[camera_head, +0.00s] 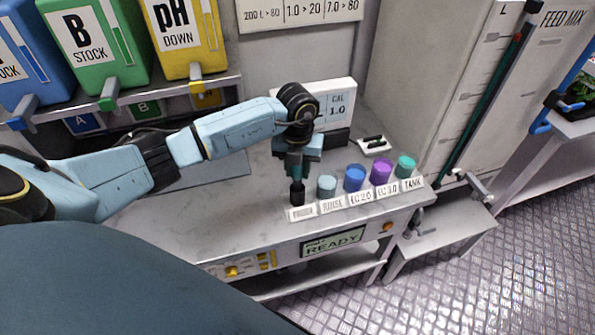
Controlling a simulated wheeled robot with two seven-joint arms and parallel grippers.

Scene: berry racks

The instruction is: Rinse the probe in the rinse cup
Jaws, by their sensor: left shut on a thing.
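My left gripper (297,172) points down over the bench and is shut on the dark probe (297,190), which is partly hidden by the fingers. The probe is upright behind the leftmost white label; I cannot tell whether its lower end rests in a holder or hangs free. The rinse cup (327,186), grey-teal and labelled RINSE, stands just right of the probe, and the two look apart. My right gripper is out of view.
A blue cup (355,178), a purple cup (381,171) and a green cup (405,167) continue the row to the right. A CAL display (338,100) stands behind my gripper. The bench (220,225) is clear at front left. A READY panel (333,241) is on its front.

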